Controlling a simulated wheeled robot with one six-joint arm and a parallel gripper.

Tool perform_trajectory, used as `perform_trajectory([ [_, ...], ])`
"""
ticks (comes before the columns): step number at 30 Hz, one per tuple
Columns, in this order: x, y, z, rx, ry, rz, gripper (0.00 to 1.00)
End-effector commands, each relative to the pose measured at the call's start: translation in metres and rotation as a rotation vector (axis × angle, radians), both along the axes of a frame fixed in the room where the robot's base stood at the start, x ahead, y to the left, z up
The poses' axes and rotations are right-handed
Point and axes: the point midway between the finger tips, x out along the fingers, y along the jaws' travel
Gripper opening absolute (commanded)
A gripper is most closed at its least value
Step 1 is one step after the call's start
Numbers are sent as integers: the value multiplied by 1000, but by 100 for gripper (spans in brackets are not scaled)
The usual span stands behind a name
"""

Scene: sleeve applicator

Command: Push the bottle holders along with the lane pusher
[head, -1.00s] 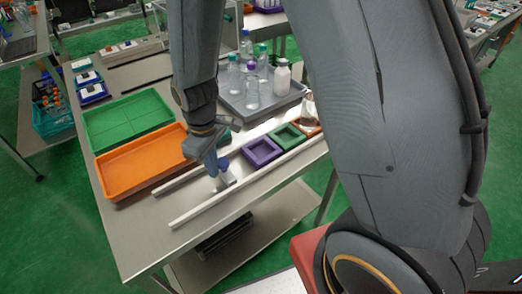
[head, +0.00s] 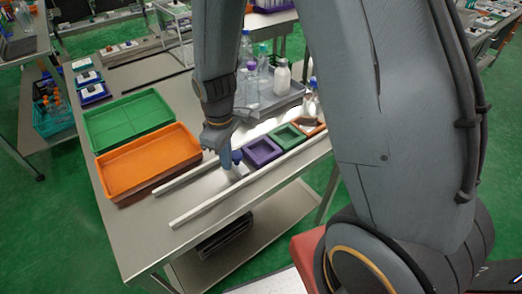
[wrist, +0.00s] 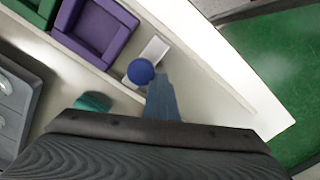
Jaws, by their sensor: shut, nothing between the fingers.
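The lane pusher, a small white block (head: 240,171) with a blue knob (head: 237,156), stands in the lane between two white rails. The knob also shows in the wrist view (wrist: 141,71). The purple holder (head: 262,152) is just ahead of the pusher, with a narrow gap visible in the wrist view. Beyond it, the green holder (head: 289,136) and the orange-brown holder (head: 312,127) stand in a row. My gripper (head: 227,164) is shut and empty. Its fingertips (wrist: 162,100) are right beside the knob, on the side away from the holders; I cannot tell whether they touch it.
The near rail (head: 205,206) and far rail (head: 180,181) bound the lane. An orange tray (head: 148,163) and a green tray (head: 128,122) lie to the left. A grey tray (head: 275,102) with bottles stands behind the lane. A teal object (wrist: 93,101) lies beyond the far rail.

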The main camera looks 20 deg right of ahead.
Motion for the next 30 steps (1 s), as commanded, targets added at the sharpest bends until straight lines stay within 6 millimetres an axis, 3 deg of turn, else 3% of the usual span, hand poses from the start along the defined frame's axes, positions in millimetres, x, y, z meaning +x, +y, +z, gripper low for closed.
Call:
perform_trajectory([
  [30,14,-45,0,0,0,-3,0],
])
